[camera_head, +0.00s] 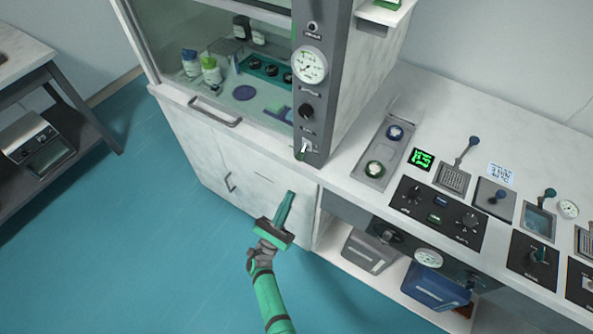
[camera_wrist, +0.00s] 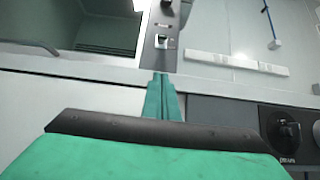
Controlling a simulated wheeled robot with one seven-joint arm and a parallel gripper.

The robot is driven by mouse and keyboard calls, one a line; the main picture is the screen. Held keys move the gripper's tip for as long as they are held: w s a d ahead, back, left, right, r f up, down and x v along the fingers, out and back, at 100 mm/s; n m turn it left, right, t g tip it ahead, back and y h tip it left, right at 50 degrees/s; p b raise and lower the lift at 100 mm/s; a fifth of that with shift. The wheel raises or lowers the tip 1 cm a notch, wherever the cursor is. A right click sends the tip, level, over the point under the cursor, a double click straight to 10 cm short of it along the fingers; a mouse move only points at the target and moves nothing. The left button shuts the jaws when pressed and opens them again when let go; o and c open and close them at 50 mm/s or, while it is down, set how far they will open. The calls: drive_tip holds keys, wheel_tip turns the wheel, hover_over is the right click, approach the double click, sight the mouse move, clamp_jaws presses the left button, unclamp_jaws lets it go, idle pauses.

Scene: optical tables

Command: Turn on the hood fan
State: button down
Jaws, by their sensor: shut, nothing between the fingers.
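The fume hood (camera_head: 180,112) stands at the upper middle of the head view. Its grey control column (camera_head: 322,120) carries a gauge (camera_head: 309,65), a black knob (camera_head: 306,111) and, near the bottom, a small light toggle switch (camera_head: 304,148). The labels are too small to read. In the wrist view the switch (camera_wrist: 163,42) shows just beyond my fingertips, with part of the knob (camera_wrist: 166,4) above it. My green gripper (camera_head: 290,195) is shut and empty, in front of the hood's white cabinet and below the switch in the picture. It appears apart from the column.
Bottles (camera_head: 211,70) and a tray with black knobs stand inside the hood. The white bench (camera_head: 440,127) to the right carries gauges, levers and a control panel (camera_head: 437,217). Bins (camera_head: 368,252) sit on a shelf below. Blue floor (camera_head: 160,270) is free on the left.

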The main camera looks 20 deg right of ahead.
sight(300, 156)
drive_tip(key=x, duration=0.9)
drive_tip(key=shift+w+d+r, duration=0.15)
drive_tip(key=shift+d+r, duration=0.05)
drive_tip(key=shift+r, duration=0.05)
drive_tip(key=shift+a+r, duration=0.35)
drive_tip(key=shift+r, duration=0.55)
drive_tip(key=shift+s+a+r, duration=0.2)
drive_tip(key=shift+s+r, duration=0.05)
drive_tip(key=shift+r, duration=0.2)
drive_tip(key=shift+s+a+r, duration=0.15)
drive_tip(key=shift+s+r, duration=0.15)
drive_tip(key=shift+r, duration=0.15)
drive_tip(key=shift+r+y, duration=0.15)
drive_tip(key=shift+y, duration=0.15)
